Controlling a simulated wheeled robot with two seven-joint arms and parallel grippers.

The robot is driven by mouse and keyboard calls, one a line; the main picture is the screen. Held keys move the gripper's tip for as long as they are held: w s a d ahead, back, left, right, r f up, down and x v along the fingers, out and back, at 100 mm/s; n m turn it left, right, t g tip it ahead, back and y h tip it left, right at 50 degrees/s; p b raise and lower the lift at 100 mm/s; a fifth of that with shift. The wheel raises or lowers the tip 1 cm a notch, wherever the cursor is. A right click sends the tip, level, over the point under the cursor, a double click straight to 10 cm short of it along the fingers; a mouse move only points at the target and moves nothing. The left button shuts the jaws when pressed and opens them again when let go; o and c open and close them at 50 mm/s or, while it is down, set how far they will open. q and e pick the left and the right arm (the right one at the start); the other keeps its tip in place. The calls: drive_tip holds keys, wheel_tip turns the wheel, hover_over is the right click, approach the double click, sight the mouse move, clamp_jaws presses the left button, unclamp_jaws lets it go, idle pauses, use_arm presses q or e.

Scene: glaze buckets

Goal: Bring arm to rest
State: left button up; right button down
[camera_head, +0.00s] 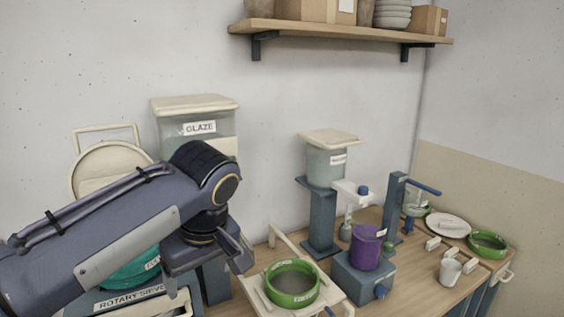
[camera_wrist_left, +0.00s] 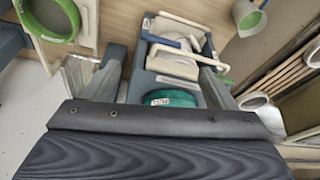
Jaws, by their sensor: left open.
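My left arm reaches in from the left in the head view. Its gripper (camera_head: 238,258) hangs in the air left of the green-rimmed sieve (camera_head: 292,283) and in front of the rotary sieve station (camera_head: 130,298). In the left wrist view the two fingers of the gripper (camera_wrist_left: 160,82) stand wide apart, with nothing held between them. Beyond them shows a teal bucket (camera_wrist_left: 172,97) at the station; in the head view the arm partly covers this teal bucket (camera_head: 130,272). My right gripper is in neither view.
A glaze container (camera_head: 195,125) stands behind the arm. A purple bucket (camera_head: 366,246) sits on a blue stand right of the sieve. A white cup (camera_head: 450,271), a plate (camera_head: 448,225) and another green-rimmed sieve (camera_head: 487,244) are at right. A shelf (camera_head: 340,33) hangs above.

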use_arm(q)
drive_tip(key=s+a+f+m+h, duration=0.3)
drive_tip(key=s+a+f+m, duration=0.1)
drive_tip(key=s+a+f, duration=0.4)
drive_tip(key=s+d+f+m+t+h, duration=0.1)
drive_tip(key=s+f+m+t+h, duration=0.1)
drive_tip(key=s+f, duration=0.6)
drive_tip(key=s+t+h, duration=0.1)
drive_tip(key=s, duration=0.1)
drive_tip(key=shift+s+f+m, duration=0.2)
drive_tip(key=shift+s+m, duration=0.1)
drive_tip(key=shift+s, duration=0.05)
idle(0.8)
